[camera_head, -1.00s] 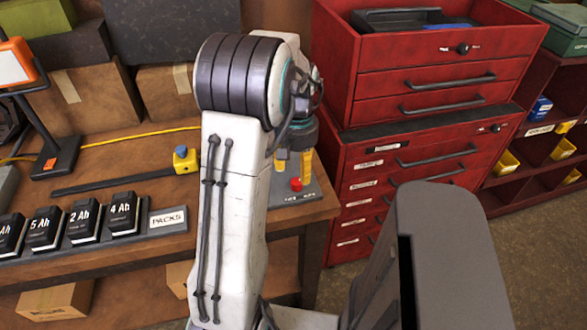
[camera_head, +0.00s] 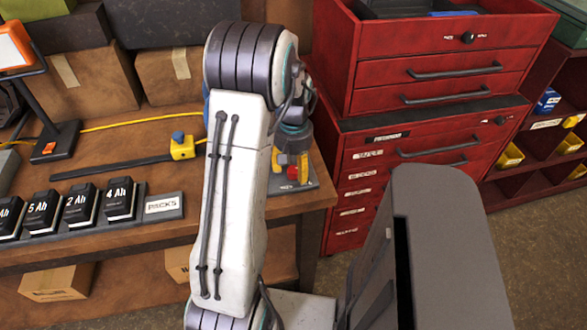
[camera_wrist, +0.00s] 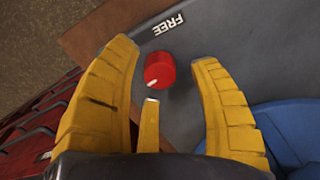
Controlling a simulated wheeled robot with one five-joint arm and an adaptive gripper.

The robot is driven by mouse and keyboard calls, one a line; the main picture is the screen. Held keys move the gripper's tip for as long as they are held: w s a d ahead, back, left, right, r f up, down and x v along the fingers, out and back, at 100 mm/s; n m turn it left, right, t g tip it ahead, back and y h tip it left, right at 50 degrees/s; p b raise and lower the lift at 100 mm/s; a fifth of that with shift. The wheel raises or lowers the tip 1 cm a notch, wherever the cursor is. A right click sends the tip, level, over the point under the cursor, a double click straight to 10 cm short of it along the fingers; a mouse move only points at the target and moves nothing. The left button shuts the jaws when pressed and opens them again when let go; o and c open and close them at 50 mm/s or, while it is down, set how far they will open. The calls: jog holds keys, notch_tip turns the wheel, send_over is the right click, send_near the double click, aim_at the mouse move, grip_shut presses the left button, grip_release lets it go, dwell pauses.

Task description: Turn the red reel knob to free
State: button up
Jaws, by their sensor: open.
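The red reel knob (camera_wrist: 160,70) stands on a dark grey panel (camera_wrist: 240,50) in the wrist view, with a pale pointer mark on its lower left side. The word FREE (camera_wrist: 168,24) is printed on the panel above it, in the picture. My gripper (camera_wrist: 163,55) is open, its yellow fingers on either side of the knob with gaps to both. I cannot tell how far down over the knob they reach. In the head view the knob (camera_head: 292,173) shows between the yellow fingers at the bench's right end, partly hidden by my gripper.
A blue rounded thing (camera_wrist: 290,135) lies close to the right finger in the wrist view. The red tool cabinet (camera_head: 400,150) stands right of the bench (camera_head: 130,238). Black battery packs (camera_head: 80,204) and a yellow block with a blue top (camera_head: 181,147) are to the left.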

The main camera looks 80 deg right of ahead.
jog(key=shift+f, duration=0.6)
jog(key=shift+c, duration=0.4)
grip_shut()
